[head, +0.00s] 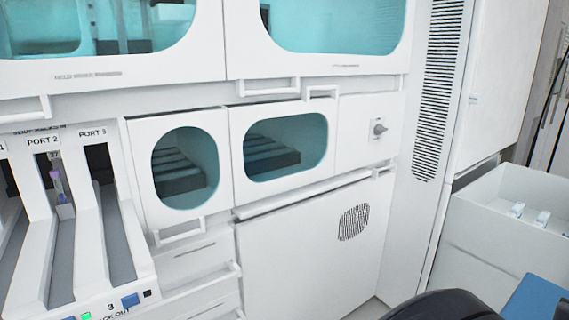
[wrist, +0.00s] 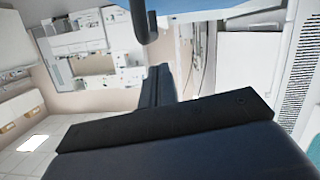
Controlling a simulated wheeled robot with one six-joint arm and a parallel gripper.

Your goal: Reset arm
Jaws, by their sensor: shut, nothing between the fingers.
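My gripper (wrist: 158,76) shows in the wrist view. No object touches the fingers. In the head view the gripper does not show; only a dark rounded part, which seems to be my arm, shows at the lower right edge.
A rack with port lanes (head: 128,240) stands at left; a purple-capped tube (head: 57,183) sits in the Port 2 lane. White cabinets with teal windows (head: 285,147) fill the middle. A white bin (head: 475,240) with small items and a blue surface (head: 537,298) are at right.

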